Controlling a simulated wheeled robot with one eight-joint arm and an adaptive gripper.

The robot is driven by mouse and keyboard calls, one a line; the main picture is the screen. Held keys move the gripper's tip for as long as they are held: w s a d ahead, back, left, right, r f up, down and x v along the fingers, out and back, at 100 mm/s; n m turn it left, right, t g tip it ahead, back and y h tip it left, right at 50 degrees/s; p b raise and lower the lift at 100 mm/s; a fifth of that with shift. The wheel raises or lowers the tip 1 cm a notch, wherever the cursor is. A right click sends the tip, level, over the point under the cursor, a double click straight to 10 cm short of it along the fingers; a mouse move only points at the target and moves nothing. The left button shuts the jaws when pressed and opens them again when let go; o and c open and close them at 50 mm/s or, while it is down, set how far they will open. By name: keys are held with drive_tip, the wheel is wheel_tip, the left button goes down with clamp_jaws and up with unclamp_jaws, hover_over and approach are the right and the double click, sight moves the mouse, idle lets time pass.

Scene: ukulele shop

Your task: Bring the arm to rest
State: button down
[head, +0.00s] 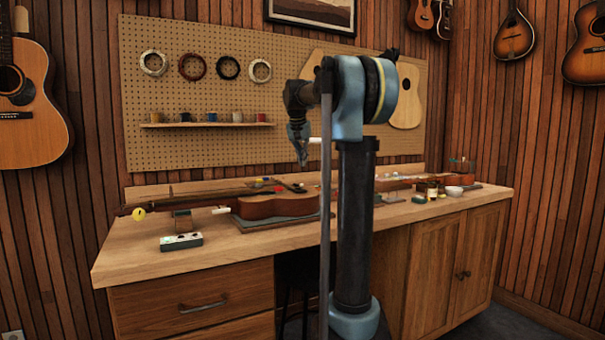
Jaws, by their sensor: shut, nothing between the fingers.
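My arm stands upright in front of the workbench, with its blue-grey upper joint above the bench. My gripper (301,155) hangs down to the left of that joint, over the bench, and looks shut with nothing in it. It is dark and small in this view. It is in the air, above and apart from the ukulele body (277,205) lying on the bench.
A pegboard (215,100) with a narrow shelf (206,125) stands behind.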

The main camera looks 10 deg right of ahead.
drive_tip(key=v, duration=0.6)
drive_tip(key=s+d+f+n+g+y, duration=0.1)
drive_tip(key=s+f+n, duration=0.1)
drive_tip(key=s+f, duration=0.85)
drive_tip(key=s+f+n, duration=0.1)
drive_tip(key=s+f, duration=0.7)
drive_tip(key=s, duration=0.5)
drive_tip(key=s+f+n+y, duration=0.1)
drive_tip(key=s+f+n, duration=0.1)
drive_tip(key=s+f, duration=1.7)
wheel_tip(320, 180, down, 5)
drive_tip(key=shift+s+a+r+n+g, duration=0.2)
drive_tip(key=shift+s+a+n+g, duration=0.1)
drive_tip(key=shift+s+g, duration=0.1)
drive_tip(key=shift+w+f, duration=0.2)
drive_tip(key=shift+w, duration=0.3)
drive_tip(key=shift+a, duration=0.15)
